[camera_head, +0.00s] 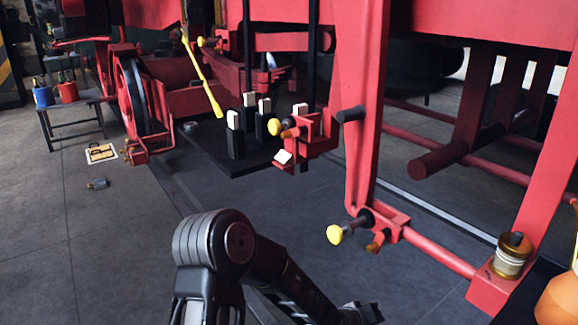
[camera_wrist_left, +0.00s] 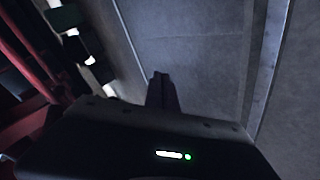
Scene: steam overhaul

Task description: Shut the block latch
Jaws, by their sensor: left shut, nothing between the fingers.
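Two yellow-knobbed fittings sit on the red frame: an upper knob (camera_head: 274,127) beside a red bracket (camera_head: 311,135) with a white tag, and a lower knob (camera_head: 335,234) by a red upright. I cannot tell which one is the block latch, or how it is set. Several black blocks (camera_head: 235,142) with pale tops stand on a dark plate. My left gripper (camera_head: 362,314) is low at the bottom of the head view, below the lower knob and apart from it. In the left wrist view its fingers (camera_wrist_left: 161,78) are together and empty, over bare floor.
A red bar (camera_head: 438,250) runs low to the right, with a brass-and-glass jar (camera_head: 512,255) at its end. A yellow lever (camera_head: 203,78) hangs at the back. A bench (camera_head: 74,102) with blue and red cans stands left. The floor at left is mostly clear.

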